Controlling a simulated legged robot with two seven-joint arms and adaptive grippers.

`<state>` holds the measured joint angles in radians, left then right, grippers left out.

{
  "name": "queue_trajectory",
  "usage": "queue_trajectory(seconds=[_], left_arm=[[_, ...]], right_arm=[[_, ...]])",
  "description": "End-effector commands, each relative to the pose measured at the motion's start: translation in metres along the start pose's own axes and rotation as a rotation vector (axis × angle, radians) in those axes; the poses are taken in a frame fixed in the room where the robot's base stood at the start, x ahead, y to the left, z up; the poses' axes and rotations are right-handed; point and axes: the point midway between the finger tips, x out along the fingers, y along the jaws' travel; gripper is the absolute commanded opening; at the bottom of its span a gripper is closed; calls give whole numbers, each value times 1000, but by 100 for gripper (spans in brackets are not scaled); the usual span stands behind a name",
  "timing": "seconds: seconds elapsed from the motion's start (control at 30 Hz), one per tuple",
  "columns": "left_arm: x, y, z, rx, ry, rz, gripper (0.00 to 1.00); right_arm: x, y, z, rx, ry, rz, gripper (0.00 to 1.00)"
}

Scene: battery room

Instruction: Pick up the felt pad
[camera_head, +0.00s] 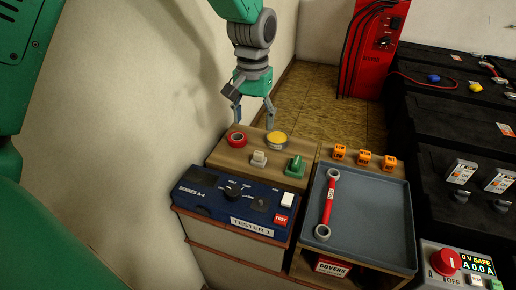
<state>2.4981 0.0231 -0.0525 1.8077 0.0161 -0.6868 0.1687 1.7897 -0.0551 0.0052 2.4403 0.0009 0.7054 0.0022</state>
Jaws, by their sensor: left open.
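No thing is plainly recognisable as a felt pad. A red ring-shaped piece (237,139) and a yellow round disc (276,138) lie at the back of the wooden stand top (222,158), and either could be the pad; I cannot tell. My left gripper (254,117) points down just behind and above these two, its fingers spread apart with nothing between them. One finger is near the red ring, the other near the yellow disc. Whether they touch anything is unclear. My right gripper is not in view.
A pale block (259,159) and a green piece (296,166) stand at the stand's front. A blue tester (232,198) is below. Black batteries (450,135) fill the right.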

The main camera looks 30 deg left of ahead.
Motion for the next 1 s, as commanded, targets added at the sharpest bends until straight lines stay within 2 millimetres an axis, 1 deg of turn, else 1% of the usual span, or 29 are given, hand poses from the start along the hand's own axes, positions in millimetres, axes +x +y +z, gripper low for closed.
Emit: queue_trajectory(seconds=[0.07, 0.13, 0.3, 0.4, 0.5, 0.67, 0.77, 0.93, 1.0], left_arm=[[6, 2, 1, 1, -1, -2, 59], [17, 2, 2, 1, -2, -3, 59], [54, 1, 0, 1, -3, -2, 59], [72, -1, -1, 1, -4, 2, 59], [84, -2, -2, 0, -3, 3, 59], [90, -2, -2, 1, -1, 5, 59], [98, 0, -4, 1, -2, 3, 59], [124, 8, -11, 2, -2, 1, 59], [133, 7, -10, 2, -3, 0, 59]], right_arm=[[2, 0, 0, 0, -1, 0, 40], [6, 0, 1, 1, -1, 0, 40], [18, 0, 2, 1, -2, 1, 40], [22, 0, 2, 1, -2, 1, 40], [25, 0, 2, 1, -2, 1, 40], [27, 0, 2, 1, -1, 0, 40], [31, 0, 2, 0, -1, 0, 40], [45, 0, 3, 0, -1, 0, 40], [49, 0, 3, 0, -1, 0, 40]])
